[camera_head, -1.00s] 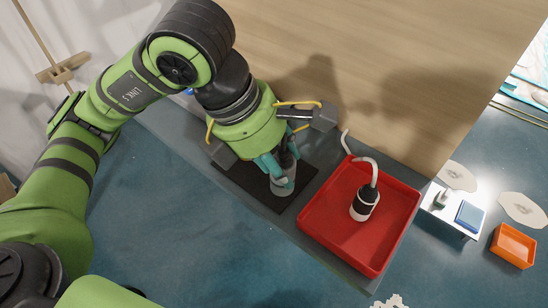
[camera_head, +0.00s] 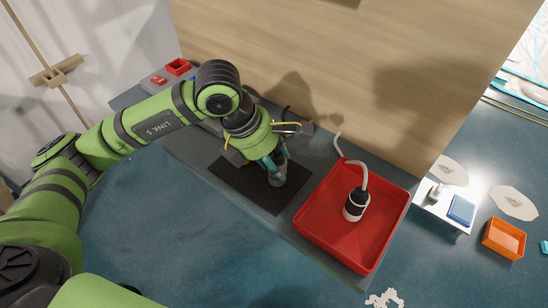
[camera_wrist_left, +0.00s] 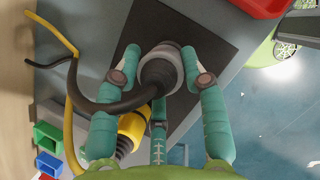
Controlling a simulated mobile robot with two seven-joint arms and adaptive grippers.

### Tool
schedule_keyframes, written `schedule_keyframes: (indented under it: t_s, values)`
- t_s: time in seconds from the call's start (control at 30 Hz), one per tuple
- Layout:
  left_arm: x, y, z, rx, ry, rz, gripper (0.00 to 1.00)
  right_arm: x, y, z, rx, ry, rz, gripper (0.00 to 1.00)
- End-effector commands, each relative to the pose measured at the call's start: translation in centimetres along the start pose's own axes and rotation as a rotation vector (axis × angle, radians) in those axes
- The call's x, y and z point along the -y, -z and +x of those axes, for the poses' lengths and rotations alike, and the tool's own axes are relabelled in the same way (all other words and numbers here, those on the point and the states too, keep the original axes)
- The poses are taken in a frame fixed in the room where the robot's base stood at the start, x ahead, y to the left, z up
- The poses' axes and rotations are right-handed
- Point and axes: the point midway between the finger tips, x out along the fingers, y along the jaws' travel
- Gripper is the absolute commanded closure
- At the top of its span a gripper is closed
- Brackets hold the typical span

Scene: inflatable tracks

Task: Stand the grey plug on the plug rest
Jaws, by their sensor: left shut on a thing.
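My left gripper (camera_head: 272,170) is shut on the grey plug (camera_head: 277,180) above the right part of a flat black mat (camera_head: 240,181) on the grey bench. In the left wrist view the plug (camera_wrist_left: 160,68) sits between the green fingers of the gripper (camera_wrist_left: 163,76), and a thick dark cable curves from it to the left. I cannot tell whether the plug touches the mat, which lies below it in that view (camera_wrist_left: 205,40). No part is clearly recognisable as the plug rest; it may be this mat. My right gripper is not in view.
Small red boxes (camera_head: 178,66) stand at the bench's far left end. A wooden wall (camera_head: 400,60) rises behind. An orange bin (camera_head: 503,239) stands at right.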

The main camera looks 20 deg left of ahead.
Motion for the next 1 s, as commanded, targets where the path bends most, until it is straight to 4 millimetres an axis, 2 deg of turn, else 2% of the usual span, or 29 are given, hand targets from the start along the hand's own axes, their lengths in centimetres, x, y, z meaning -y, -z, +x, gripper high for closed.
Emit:
schedule_keyframes:
  t_s: [0.2,0.23,0.27,0.3,0.73,0.87,1.0]
  values:
    - [0.0,0.1,0.3,0.001,0.0,0.0,0.92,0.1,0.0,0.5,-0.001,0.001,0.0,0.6]
    - [0.0,0.1,0.2,0.0,0.0,0.0,0.49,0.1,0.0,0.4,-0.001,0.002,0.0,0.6]
    - [0.0,0.1,0.2,0.0,0.0,0.0,0.37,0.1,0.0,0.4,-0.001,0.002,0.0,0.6]
    - [0.0,0.1,0.2,0.0,0.001,0.0,0.33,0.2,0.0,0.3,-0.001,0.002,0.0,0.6]
    - [0.0,-0.1,-0.4,0.001,-0.001,0.0,0.33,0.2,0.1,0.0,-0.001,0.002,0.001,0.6]
    - [-0.1,-0.1,-2.4,0.003,-0.004,-0.001,0.33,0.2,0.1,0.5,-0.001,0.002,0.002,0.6]
    - [-0.1,0.0,-5.5,0.003,-0.005,0.001,0.33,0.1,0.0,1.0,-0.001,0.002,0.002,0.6]
